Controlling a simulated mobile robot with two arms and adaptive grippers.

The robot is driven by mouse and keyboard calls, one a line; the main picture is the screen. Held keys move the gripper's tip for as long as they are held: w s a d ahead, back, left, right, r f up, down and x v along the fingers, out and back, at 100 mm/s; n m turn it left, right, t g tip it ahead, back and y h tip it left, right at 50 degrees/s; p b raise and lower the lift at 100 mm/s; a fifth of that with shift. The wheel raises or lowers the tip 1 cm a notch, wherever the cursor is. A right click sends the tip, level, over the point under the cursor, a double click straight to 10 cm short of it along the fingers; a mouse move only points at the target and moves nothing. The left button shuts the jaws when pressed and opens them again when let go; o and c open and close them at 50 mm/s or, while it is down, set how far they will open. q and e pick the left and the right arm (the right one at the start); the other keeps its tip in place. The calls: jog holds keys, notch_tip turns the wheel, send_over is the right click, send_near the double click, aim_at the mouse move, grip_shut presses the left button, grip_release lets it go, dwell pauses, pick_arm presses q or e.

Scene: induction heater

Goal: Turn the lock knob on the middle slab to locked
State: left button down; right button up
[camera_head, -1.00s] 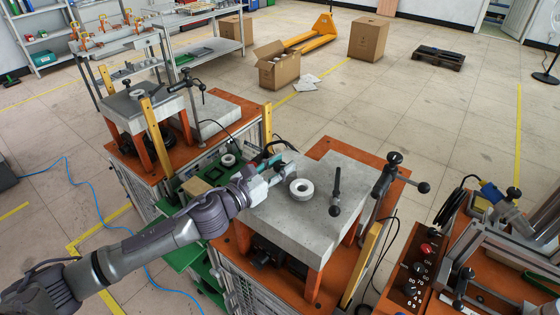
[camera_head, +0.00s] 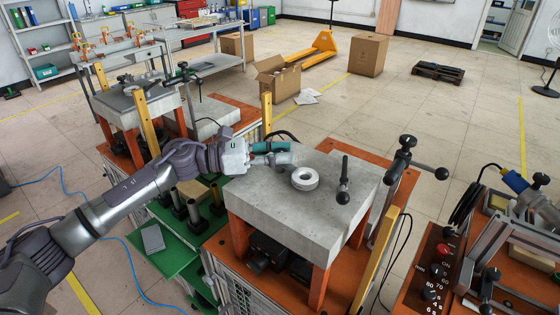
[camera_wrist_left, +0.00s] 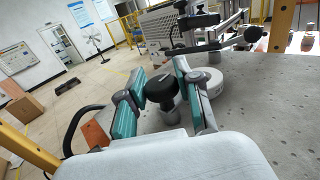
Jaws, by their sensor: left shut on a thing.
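The middle slab (camera_head: 270,212) is a thick grey concrete block on orange legs, in the middle of the head view. My left gripper (camera_head: 284,153) reaches over its far left edge. In the left wrist view my left gripper (camera_wrist_left: 158,78) has its teal fingers on either side of the lock knob (camera_wrist_left: 162,90), shut on it. The knob has a round black top with a pale pointer mark, above a grey stem. In the head view the gripper hides the knob. My right gripper is not in view.
A white ring (camera_head: 305,179) lies on the slab near the gripper. A black clamp handle (camera_head: 344,180) stands to its right, and a post with black ball knobs (camera_head: 405,155) stands beyond the slab's right edge. Black cylinders (camera_head: 195,208) stand on a green surface below my left arm.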

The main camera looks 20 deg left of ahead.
pick_arm(q)
jog(key=shift+r, duration=0.1)
dwell(0.4)
jog(key=c, duration=0.8)
grip_release()
jog(key=v, duration=1.2)
jog(key=shift+w, duration=0.1)
